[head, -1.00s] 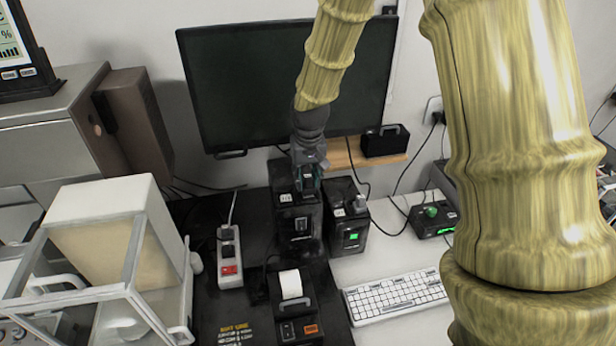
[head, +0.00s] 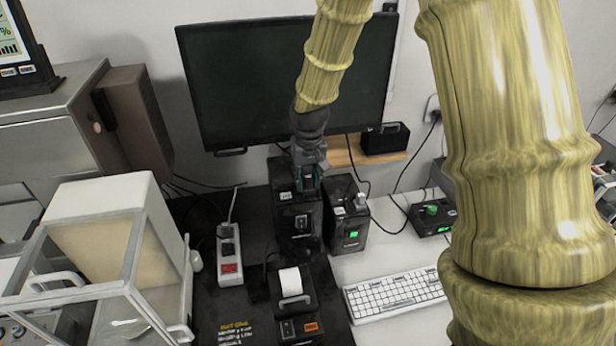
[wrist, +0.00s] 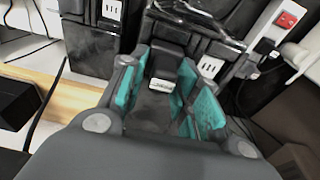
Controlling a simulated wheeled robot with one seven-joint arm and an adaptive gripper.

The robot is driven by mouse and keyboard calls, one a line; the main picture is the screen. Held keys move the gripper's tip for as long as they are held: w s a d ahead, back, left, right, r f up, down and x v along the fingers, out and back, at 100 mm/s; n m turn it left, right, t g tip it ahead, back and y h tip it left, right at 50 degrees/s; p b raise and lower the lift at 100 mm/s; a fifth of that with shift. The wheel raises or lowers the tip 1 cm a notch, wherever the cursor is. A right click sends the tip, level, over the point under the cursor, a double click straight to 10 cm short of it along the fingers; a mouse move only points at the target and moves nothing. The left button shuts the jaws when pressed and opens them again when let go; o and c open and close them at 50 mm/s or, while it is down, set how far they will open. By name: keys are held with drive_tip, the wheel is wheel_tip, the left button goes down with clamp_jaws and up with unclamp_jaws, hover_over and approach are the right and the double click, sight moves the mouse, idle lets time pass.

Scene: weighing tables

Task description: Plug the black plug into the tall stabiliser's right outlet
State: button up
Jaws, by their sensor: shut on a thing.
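The tall stabiliser (head: 297,222) is a black box standing on the dark mat in front of the monitor. Its left white outlet (head: 285,196) is bare and also shows in the wrist view (wrist: 209,66). My gripper (head: 307,186), with teal pads, points down over the right part of its top. In the wrist view my gripper (wrist: 166,96) is shut on the black plug (wrist: 163,70), which has a pale label. The right outlet is hidden under the plug and fingers. I cannot tell whether the plug is seated in it.
A shorter stabiliser (head: 347,226) with a green light stands close on the right, a plug on its top. A power strip (head: 229,255) lies to the left. A label printer (head: 293,303) and a keyboard (head: 394,296) are in front. The monitor (head: 255,80) rises behind.

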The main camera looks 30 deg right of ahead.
sight(308, 175)
drive_tip(key=shift+f, duration=0.2)
drive_tip(key=o, duration=1.7)
drive_tip(key=shift+c, duration=0.2)
drive_tip(key=shift+r, duration=0.1)
drive_tip(key=shift+s+a+r+p, duration=0.1)
drive_tip(key=shift+s+r+p, duration=0.1)
drive_tip(key=shift+r+p, duration=0.9)
drive_tip(key=shift+s+r+p, duration=0.15)
drive_tip(key=shift+r+p, duration=0.7)
drive_tip(key=shift+r, duration=0.5)
drive_tip(key=shift+s+a+r+p, duration=0.1)
drive_tip(key=shift+s+r+p, duration=0.1)
drive_tip(key=shift+r+p, duration=0.9)
drive_tip(key=shift+d, duration=0.1)
